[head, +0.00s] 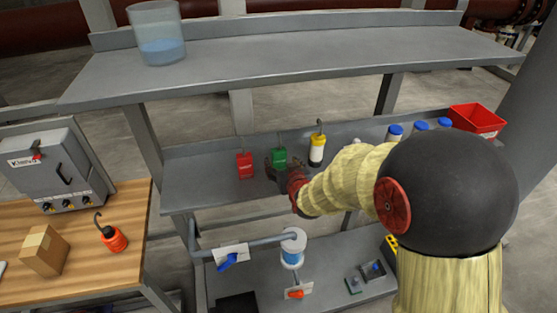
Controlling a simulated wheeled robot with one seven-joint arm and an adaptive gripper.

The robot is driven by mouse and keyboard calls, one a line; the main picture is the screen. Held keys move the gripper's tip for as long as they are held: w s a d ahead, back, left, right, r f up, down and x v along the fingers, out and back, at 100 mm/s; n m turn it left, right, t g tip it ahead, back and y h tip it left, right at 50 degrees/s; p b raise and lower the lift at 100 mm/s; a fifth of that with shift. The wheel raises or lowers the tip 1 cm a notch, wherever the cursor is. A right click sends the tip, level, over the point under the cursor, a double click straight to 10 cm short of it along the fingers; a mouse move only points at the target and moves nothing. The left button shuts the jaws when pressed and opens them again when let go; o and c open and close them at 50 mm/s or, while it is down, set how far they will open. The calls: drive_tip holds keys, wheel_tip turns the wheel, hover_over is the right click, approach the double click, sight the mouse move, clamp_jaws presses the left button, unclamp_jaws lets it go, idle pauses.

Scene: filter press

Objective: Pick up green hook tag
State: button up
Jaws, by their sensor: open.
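The green hook tag (280,156) is upright at the middle shelf, with its hook at the top. My gripper (274,164) is open and lies right at the green tag's lower part, with my arm reaching in from the right. Its fingers are small and dark here, and I cannot tell whether they touch the tag. The gripper hides part of the tag's lower edge.
A red tag (244,165) is close on the left, and a yellow-white hooked bottle (317,150) is close on the right. Blue-capped bottles (395,131) and a red bin (477,120) are farther right. The upper shelf (290,68) hangs above.

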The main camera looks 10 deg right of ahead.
sight(280, 159)
drive_tip(key=x, duration=0.2)
drive_tip(key=b+x, duration=0.1)
drive_tip(key=x, duration=0.1)
drive_tip(key=shift+d+f, duration=0.15)
drive_tip(key=shift+f, duration=0.2)
drive_tip(key=shift+w+f, duration=0.1)
drive_tip(key=shift+w, duration=0.45)
drive_tip(key=c, duration=0.3)
drive_tip(key=c, duration=1)
